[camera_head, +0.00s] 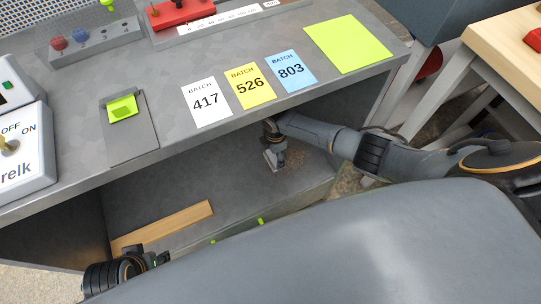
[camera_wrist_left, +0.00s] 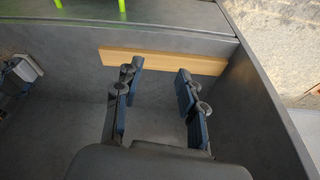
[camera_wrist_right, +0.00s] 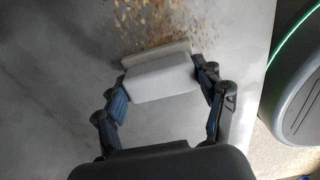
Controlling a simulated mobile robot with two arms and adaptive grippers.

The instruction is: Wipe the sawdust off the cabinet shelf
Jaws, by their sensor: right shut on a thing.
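The cabinet shelf (camera_head: 235,185) is a grey surface under the worktop. Sawdust (camera_head: 312,160) lies on its right part in the head view. In the right wrist view tan crumbs of sawdust (camera_wrist_right: 165,22) are scattered just beyond my right gripper (camera_wrist_right: 162,88). That gripper is shut on a white and grey block-shaped wiper (camera_wrist_right: 160,80), at the edge of the crumbs; it also shows in the head view (camera_head: 273,158). My left gripper (camera_wrist_left: 155,78) is open and empty over the shelf's left part, near a wooden strip (camera_wrist_left: 165,60). Its fingers are largely hidden in the head view.
The wooden strip (camera_head: 165,225) lies on the shelf's left part. The worktop edge (camera_head: 215,132) overhangs the shelf. On top lie batch cards (camera_head: 205,103), a green sheet (camera_head: 348,45) and a clipboard-like plate (camera_head: 130,140). A side wall (camera_wrist_left: 265,90) bounds the shelf by my left gripper.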

